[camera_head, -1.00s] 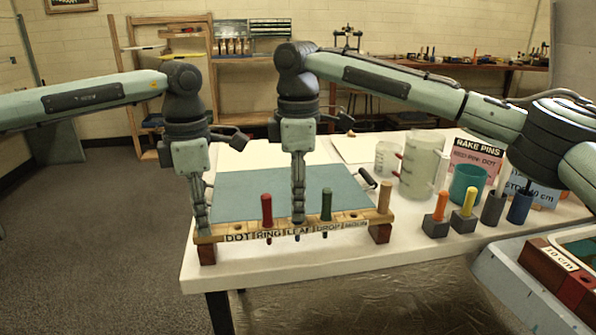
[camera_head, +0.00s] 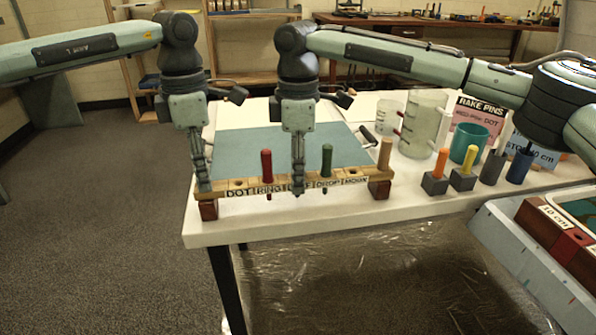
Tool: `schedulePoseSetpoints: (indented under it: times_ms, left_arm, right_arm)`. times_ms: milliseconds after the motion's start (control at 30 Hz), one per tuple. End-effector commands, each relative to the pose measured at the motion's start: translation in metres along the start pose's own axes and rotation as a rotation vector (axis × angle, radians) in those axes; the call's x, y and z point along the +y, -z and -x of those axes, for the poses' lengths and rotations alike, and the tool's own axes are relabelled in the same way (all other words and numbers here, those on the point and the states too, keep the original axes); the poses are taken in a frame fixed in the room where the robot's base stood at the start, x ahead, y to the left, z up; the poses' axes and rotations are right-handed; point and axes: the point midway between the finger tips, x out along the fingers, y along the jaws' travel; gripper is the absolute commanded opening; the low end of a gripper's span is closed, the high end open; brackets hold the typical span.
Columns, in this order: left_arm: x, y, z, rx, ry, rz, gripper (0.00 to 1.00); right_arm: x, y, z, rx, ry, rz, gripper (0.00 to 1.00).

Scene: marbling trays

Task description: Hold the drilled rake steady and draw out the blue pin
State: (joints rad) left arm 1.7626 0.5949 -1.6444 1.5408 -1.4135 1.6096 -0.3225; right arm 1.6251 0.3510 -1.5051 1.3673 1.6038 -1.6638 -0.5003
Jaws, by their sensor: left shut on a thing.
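The drilled rake (camera_head: 238,183) is a wooden bar marked DOT, RING, LEAF, DROP and MOON, lying across two brown end blocks on the white table. My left gripper (camera_head: 204,186) points down and is shut on the rake's left end. My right gripper (camera_head: 298,186) points down at LEAF, its fingers covering part of the label. A dark tip shows under the bar there. The blue pin itself is hidden by my fingers; whether they grip it cannot be told.
A blue-green sheet (camera_head: 240,150) lies behind the rake.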

Motion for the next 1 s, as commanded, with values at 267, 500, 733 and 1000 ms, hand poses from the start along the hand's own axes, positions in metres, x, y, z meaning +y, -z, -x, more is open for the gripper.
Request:
schedulePoseSetpoints:
  times_ms: [267, 500, 733, 1000]
  left_arm:
    - [0.000, 0.000, 0.000, 0.000, 0.000, 0.000, 0.00]
    - [0.000, 0.000, 0.000, 0.000, 0.000, 0.000, 0.00]
    - [0.000, 0.000, 0.000, 0.000, 0.000, 0.000, 0.00]
    - [0.000, 0.000, 0.000, 0.000, 0.000, 0.000, 0.00]
  right_arm:
    - [0.000, 0.000, 0.000, 0.000, 0.000, 0.000, 0.43]
    - [0.001, 0.001, 0.012, 0.002, -0.002, 0.000, 0.43]
    - [0.000, 0.001, 0.051, 0.002, -0.002, 0.001, 0.43]
    - [0.000, 0.001, 0.099, 0.002, -0.001, 0.000, 0.43]
